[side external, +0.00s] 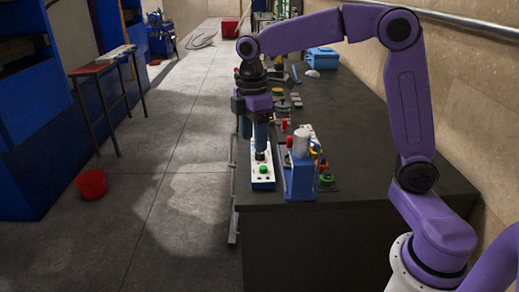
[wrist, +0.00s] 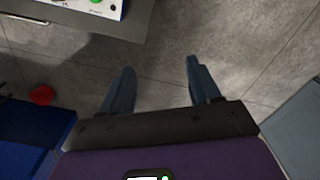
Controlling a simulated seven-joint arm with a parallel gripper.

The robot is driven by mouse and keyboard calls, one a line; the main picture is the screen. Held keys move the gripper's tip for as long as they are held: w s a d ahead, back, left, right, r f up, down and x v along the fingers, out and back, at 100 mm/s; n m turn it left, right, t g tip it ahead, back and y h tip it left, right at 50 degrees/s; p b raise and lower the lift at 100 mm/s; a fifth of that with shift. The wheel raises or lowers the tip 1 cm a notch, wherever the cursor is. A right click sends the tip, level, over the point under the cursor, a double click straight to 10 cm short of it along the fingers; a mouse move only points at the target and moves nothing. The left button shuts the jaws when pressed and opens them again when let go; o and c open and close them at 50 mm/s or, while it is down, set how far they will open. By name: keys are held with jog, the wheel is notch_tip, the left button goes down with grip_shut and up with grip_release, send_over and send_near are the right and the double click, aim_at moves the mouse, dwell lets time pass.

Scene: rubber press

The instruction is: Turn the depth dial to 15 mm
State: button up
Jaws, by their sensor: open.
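My gripper (side external: 255,144) points down near the far end of a white-topped blue control box (side external: 263,184) at the table's left edge. In the wrist view my gripper (wrist: 158,76) is open, its two blue fingers apart with only grey floor between them. The control box (wrist: 82,9) shows at the top left of that view, cut off by the frame, with small print and part of a green button. The green button (side external: 263,170) also shows in the side view. The depth dial cannot be made out clearly, and its setting is not readable.
A blue press with a silver cylinder (side external: 301,145) stands close right of the control box. Several small parts lie farther back on the dark table (side external: 355,140). A red bucket (side external: 91,183) stands on the floor at left. The table's right side is largely clear.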

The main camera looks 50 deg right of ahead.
jog(key=w+d, duration=0.8)
jog(key=w, duration=0.2)
jog(key=n, duration=0.1)
send_near(260, 155)
jog(key=f, duration=0.5)
jog(key=w+d+f, duration=0.1)
jog(key=f, duration=0.2)
jog(key=shift+d+f, duration=0.1)
jog(key=shift+f, duration=0.2)
jog(key=c, duration=1)
